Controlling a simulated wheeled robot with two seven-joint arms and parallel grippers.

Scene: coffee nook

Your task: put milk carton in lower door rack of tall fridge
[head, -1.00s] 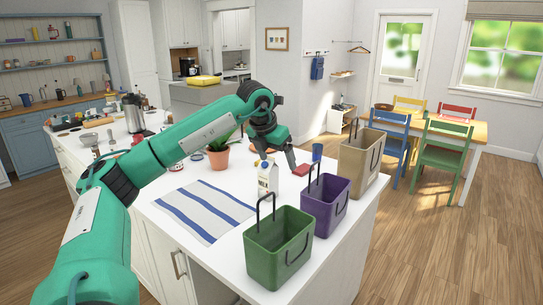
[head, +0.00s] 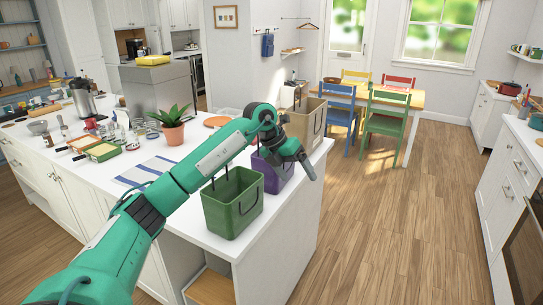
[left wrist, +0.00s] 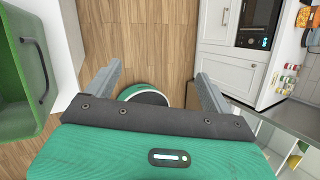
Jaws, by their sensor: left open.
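My left gripper (head: 304,168) is open and empty, out past the purple and green bins at the right end of the island. In the left wrist view its two fingers (left wrist: 158,72) are apart, with floor and a round white-and-green shape beyond them. The milk carton does not show now; my left arm covers the part of the island where it stood. I cannot make out the tall fridge or its lower door rack in either view. My right gripper is not in view.
A green bin (head: 232,208), a purple bin (head: 272,178) and a tan bin (head: 306,122) line the island's right end. The wooden floor (head: 400,220) to the right is clear.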

